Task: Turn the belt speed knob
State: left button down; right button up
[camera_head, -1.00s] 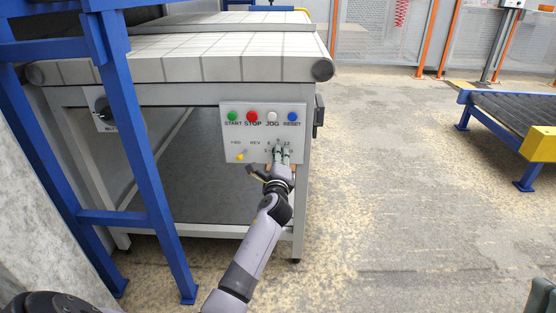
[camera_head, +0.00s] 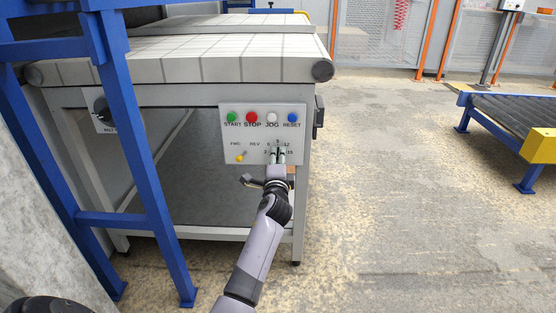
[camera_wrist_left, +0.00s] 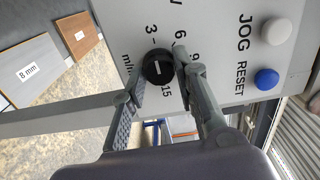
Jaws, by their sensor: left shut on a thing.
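The belt speed knob (camera_wrist_left: 157,70) is a small black dial with a white pointer line, on a white control panel (camera_head: 228,120). In the left wrist view it sits between the two fingers of my left gripper (camera_wrist_left: 163,82), which is shut on it. Printed numbers from 3 to 15 ring the knob. In the head view my left gripper (camera_head: 278,158) reaches the lower right of the panel and hides the knob. My right gripper is not in view.
Green, red, white and blue buttons (camera_head: 292,117) line the panel's top, with a yellow FWD/REV switch (camera_head: 240,157) lower left. A blue frame (camera_head: 130,130) stands at the left. A roller conveyor (camera_head: 510,110) is at the right; the floor between is clear.

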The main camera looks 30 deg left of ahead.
pick_arm(q)
jog(key=c, duration=1.2)
grip_release()
jog(key=shift+c, duration=0.2)
jog(key=shift+s, duration=0.1)
jog(key=v, duration=1.2)
jog(key=shift+a+f, duration=0.1)
